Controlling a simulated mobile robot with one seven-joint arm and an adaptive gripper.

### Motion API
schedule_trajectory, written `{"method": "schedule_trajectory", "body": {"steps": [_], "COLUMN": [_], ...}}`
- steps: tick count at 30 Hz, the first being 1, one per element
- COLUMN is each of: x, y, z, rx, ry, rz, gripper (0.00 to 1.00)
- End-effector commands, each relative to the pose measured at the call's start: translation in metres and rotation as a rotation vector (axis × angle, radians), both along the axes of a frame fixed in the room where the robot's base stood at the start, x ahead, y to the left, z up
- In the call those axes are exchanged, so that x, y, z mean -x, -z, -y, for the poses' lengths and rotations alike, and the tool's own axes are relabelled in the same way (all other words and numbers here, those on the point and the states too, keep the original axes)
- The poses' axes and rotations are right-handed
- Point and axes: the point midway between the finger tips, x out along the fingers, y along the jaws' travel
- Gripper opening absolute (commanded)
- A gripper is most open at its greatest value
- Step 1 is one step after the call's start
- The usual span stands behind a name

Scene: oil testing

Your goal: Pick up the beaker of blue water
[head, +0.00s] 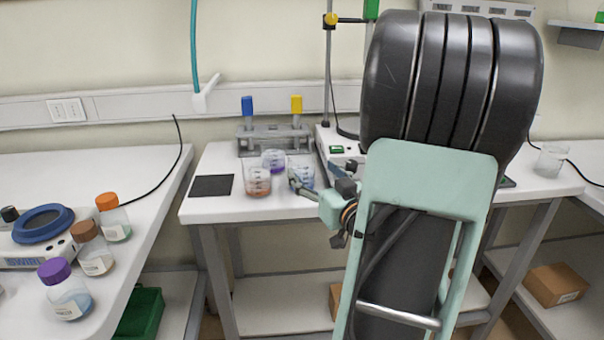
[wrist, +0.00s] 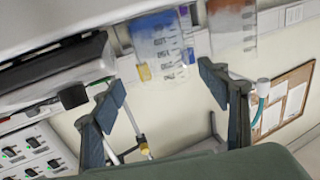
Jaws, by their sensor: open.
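The beaker of blue water (head: 307,177) stands on the middle table, partly hidden behind my gripper (head: 297,183). In the wrist view, which is turned nearly upside down, the blue-water beaker (wrist: 160,50) shows clear glass with white marks and blue liquid. My gripper (wrist: 163,86) is open there, with one finger toward each side of the beaker. The beaker lies just beyond the fingertips, and I see no contact. An orange-liquid beaker (head: 258,182) stands to its left and shows in the wrist view (wrist: 232,28). A purple-liquid beaker (head: 273,160) stands behind.
A dark square pad (head: 211,185) lies at the table's left. A grey rack (head: 275,141) with blue-topped and yellow-topped items stands behind the beakers. A white device (head: 340,145) with a stand is close on the right. An empty beaker (head: 550,161) is far right.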

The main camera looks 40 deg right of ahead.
Motion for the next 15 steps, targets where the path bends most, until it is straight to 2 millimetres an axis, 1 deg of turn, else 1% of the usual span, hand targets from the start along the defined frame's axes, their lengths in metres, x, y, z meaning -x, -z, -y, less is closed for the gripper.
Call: {"method": "schedule_trajectory", "body": {"steps": [1,5,11,12,15], "x": [-0.005,-0.013,-0.043,-0.048,-0.057], "y": [0.001,0.000,-0.002,-0.001,-0.002], "z": [0.001,0.002,0.001,0.004,0.006], "rx": [0.000,-0.001,-0.001,-0.001,0.000], "ry": [-0.001,-0.001,-0.003,-0.001,-0.001], "rz": [0.000,0.001,0.002,0.000,0.001], "gripper": [0.69,0.69,0.69,0.69,0.69]}}
